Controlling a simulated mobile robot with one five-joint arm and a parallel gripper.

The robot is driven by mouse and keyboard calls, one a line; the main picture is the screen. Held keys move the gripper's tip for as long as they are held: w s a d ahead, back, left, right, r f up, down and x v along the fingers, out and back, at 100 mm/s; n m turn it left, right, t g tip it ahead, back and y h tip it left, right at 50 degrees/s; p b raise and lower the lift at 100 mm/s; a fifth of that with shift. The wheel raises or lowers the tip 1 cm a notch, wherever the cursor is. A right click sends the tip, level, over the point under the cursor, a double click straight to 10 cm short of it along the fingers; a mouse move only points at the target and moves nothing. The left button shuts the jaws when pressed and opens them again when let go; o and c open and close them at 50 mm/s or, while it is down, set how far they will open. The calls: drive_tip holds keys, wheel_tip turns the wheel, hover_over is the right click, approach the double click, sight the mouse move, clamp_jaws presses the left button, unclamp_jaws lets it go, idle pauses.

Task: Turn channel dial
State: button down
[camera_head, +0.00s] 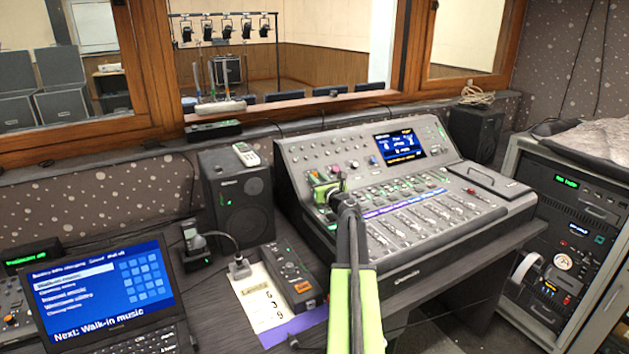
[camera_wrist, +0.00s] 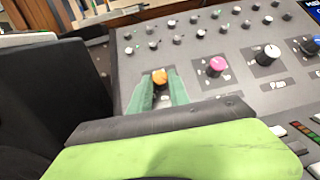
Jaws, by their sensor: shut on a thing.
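The mixing console (camera_head: 352,133) stands on the desk with its sloped panel of dials, faders and a lit screen. In the wrist view, an orange-capped dial (camera_wrist: 159,75) sits at the panel's left side. My gripper (camera_wrist: 160,88) is shut on this orange dial, with one green finger on each side of it. In the head view my gripper (camera_head: 326,186) is at the console's left part, and the dial between its fingers is hard to make out. A pink dial (camera_wrist: 217,66), a white dial (camera_wrist: 267,54) and a blue dial (camera_wrist: 311,46) lie to the right.
Rows of small knobs (camera_wrist: 177,39) lie above the held dial. Faders (camera_head: 415,222) fill the console's lower part. A speaker (camera_head: 238,196), a small control box (camera_head: 290,275) and a laptop (camera_head: 105,285) stand to the left. A rack (camera_head: 565,225) stands at right.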

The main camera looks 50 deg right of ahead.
drive_tip(key=n+y, duration=0.1)
drive_tip(key=n, duration=0.1)
drive_tip(key=n+t+y, duration=0.1)
drive_tip(key=n+y, duration=0.1)
drive_tip(key=shift+w+d+r+n+y, duration=0.15)
drive_tip(key=shift+d+n+y, duration=0.15)
drive_tip(key=shift+d, duration=0.1)
drive_tip(key=shift+d+n+y+p, duration=0.15)
drive_tip(key=shift+n+y+p, duration=0.35)
drive_tip(key=shift+n+y, duration=0.8)
drive_tip(key=shift+d+n+y+p, duration=0.1)
drive_tip(key=shift+n+y+p, duration=0.35)
drive_tip(key=shift+n+y, duration=0.85)
drive_tip(key=shift+n, duration=0.4)
drive_tip(key=c, duration=1.2)
unclamp_jaws()
drive_tip(key=shift+c, duration=0.2)
